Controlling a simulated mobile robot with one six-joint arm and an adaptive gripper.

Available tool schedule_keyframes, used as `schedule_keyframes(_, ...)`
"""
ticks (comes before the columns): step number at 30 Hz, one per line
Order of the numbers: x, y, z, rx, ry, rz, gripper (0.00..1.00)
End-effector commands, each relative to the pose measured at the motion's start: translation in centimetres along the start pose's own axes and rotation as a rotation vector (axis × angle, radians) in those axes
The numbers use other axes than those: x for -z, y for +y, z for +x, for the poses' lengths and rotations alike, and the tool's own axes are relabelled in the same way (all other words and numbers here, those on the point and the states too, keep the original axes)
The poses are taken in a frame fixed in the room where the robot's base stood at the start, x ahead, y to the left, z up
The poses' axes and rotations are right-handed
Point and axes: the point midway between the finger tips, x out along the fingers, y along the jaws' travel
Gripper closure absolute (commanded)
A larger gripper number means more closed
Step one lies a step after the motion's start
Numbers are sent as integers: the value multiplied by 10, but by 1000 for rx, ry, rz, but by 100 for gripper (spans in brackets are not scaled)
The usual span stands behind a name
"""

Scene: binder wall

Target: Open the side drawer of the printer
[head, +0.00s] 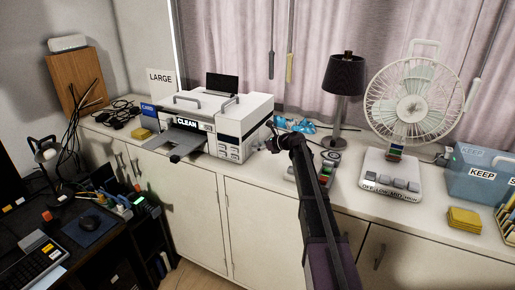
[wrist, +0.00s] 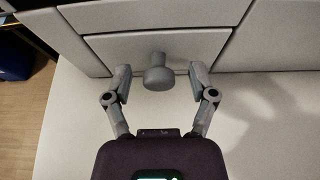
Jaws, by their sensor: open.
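The white printer (head: 225,123) stands on the cabinet top with a "CLEAN" label on its front. In the wrist view a drawer front (wrist: 120,48) on the printer's side appears closed, flush with the panel around it. Its round grey knob (wrist: 159,72) sticks out toward me. My gripper (wrist: 158,85) is open, with one finger on each side of the knob and a gap to it on both sides. In the head view my gripper (head: 272,143) is at the printer's right side, small and partly hidden by my arm.
The white cabinet top (wrist: 250,130) is clear beside the drawer in the wrist view. A dark lamp (head: 345,77), a fan (head: 415,100) and a blue "KEEP" box (head: 480,178) stand to the right. Blue crumpled items (head: 300,125) lie behind my arm.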

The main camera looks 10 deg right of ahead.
Motion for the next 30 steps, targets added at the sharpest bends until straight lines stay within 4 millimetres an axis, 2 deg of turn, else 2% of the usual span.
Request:
schedule_keyframes(5,0,0,0,0,0,0,27)
schedule_keyframes(12,0,0,0,1,0,0,98)
schedule_keyframes(20,2,-1,-6,2,-1,0,100)
schedule_keyframes(23,8,0,-19,3,-1,1,100)
schedule_keyframes(30,27,0,-66,5,-1,2,100)
